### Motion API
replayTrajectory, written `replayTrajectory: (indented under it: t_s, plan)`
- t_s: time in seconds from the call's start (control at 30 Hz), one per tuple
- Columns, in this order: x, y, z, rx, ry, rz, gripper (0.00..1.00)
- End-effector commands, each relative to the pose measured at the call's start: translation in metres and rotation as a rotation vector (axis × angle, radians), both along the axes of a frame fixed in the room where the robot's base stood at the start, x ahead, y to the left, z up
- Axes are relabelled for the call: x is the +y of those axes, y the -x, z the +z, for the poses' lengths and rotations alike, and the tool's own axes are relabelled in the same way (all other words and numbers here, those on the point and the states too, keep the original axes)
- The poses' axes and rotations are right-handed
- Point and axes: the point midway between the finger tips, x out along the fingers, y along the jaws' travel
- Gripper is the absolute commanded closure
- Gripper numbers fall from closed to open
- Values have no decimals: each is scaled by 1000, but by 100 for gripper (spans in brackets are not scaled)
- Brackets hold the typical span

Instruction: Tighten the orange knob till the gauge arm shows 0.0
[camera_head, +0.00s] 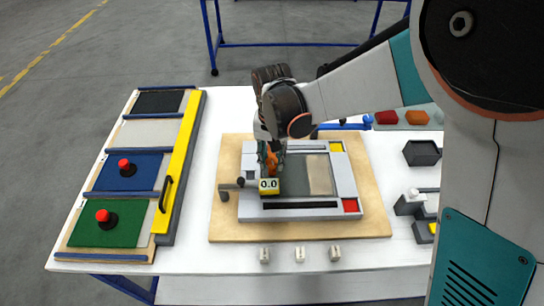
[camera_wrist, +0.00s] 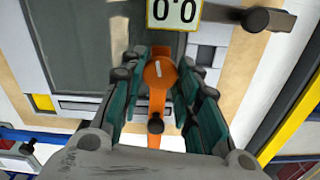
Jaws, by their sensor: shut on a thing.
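The orange knob (camera_wrist: 160,75) sits between the two teal fingers of my gripper (camera_wrist: 157,85) in the wrist view. My gripper is shut on it. In the head view my gripper (camera_head: 270,165) points down over the left part of the grey fixture (camera_head: 300,214), and the knob (camera_head: 272,160) shows only in part there. The gauge display (camera_head: 269,185) is a small pale plate with a yellow edge. It reads 0.0 and also shows upside down in the wrist view (camera_wrist: 174,12). A dark gauge arm (camera_head: 230,186) reaches left from beside the display.
The fixture rests on a wooden board (camera_head: 228,229) on a white table (camera_head: 200,246). A rack with coloured panels and a yellow bar (camera_head: 178,165) stands at left. Several small white blocks (camera_head: 300,254) lie in front. A dark bin (camera_head: 421,153) stands at right.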

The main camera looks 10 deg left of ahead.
Motion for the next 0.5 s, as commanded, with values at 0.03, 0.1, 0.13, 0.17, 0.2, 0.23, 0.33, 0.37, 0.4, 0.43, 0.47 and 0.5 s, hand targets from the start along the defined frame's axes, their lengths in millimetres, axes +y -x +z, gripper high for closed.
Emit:
replayTrajectory:
  t_s: [0.03,0.1,0.13,0.17,0.2,0.23,0.33,0.37,0.4,0.43,0.47,0.5]
  plan:
    - [0,0,0,-1,0,-14,94]
    - [0,0,0,-1,0,-31,94]
    - [0,0,0,-1,0,-37,94]
    - [0,0,0,-1,0,-41,94]
    - [0,0,0,-1,0,-46,94]
    - [0,0,0,-1,0,-49,94]
    - [0,0,0,-1,0,-56,94]
    - [0,0,0,-1,0,-57,94]
    - [0,0,0,-1,0,-57,94]
    - [0,0,0,-1,0,-57,94]
    - [0,0,0,-1,0,-57,94]
    - [0,0,0,-1,0,-57,94]
